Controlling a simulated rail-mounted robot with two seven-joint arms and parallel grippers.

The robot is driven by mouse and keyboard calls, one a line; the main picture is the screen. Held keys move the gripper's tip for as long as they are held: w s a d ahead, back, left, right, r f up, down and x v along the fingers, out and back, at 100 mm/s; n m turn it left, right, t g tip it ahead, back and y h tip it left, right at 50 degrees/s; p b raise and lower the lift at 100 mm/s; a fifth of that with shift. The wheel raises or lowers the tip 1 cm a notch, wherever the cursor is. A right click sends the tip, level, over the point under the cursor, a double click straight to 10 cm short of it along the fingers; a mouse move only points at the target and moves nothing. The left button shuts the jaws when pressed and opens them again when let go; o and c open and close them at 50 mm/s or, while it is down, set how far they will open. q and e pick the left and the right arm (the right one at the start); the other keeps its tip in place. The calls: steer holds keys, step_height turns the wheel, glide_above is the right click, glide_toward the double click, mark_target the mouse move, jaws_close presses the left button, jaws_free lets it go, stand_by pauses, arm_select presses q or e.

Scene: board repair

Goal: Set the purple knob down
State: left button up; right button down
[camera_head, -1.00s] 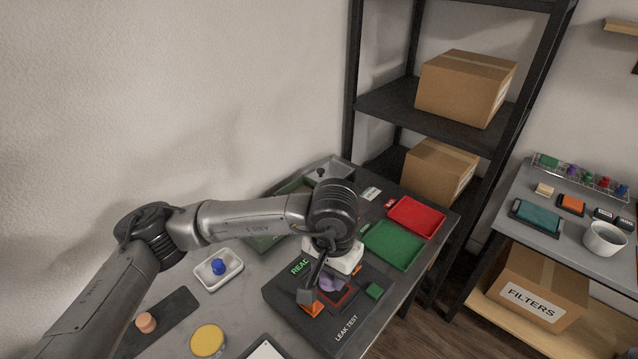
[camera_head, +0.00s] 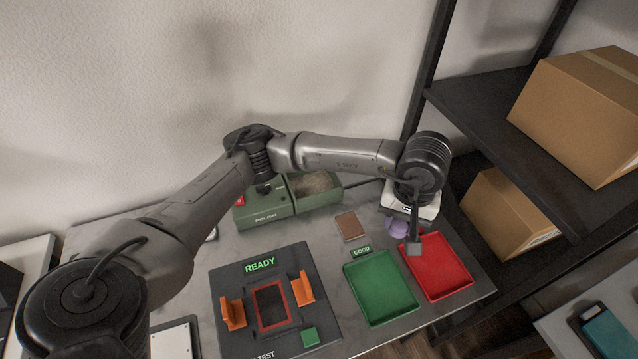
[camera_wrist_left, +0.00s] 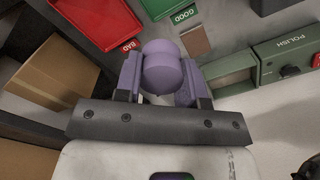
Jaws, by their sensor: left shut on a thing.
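The purple knob (camera_head: 396,229) is in my left gripper (camera_head: 405,231), at the back edge of the red tray (camera_head: 467,282). In the left wrist view the rounded knob (camera_wrist_left: 163,66) sits between the two fingers of my left gripper (camera_wrist_left: 160,75), which are shut on it. The red tray, labelled BAD, and the green tray (camera_head: 362,318), labelled GOOD, lie beyond the knob in that view. Whether the knob touches the table is hard to tell. My right gripper is not in view.
The dark test fixture (camera_head: 230,279) with orange clamps and a READY display stands left of the green tray. A brown pad (camera_head: 349,225) and the green POLISH unit (camera_head: 268,214) are behind. A black shelf (camera_head: 480,82) with cardboard boxes stands at right.

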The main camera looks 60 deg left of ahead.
arm_select(q)
steer(key=a+f+n, duration=0.3)
steer(key=a+n, duration=0.2)
steer(key=n, duration=2.8)
glide_above(312, 188)
step_height(312, 188, down, 11)
steer(key=shift+s+r+b, duration=0.1)
steer(key=shift+r+b, duration=0.1)
steer(key=shift+b, duration=0.25)
steer(key=shift+f+b, duration=0.35)
steer(key=shift+f, duration=1.7)
steer(key=o, duration=0.5)
steer(key=shift+f, duration=0.15)
steer(key=shift+c, duration=0.2)
steer(key=o, duration=0.4)
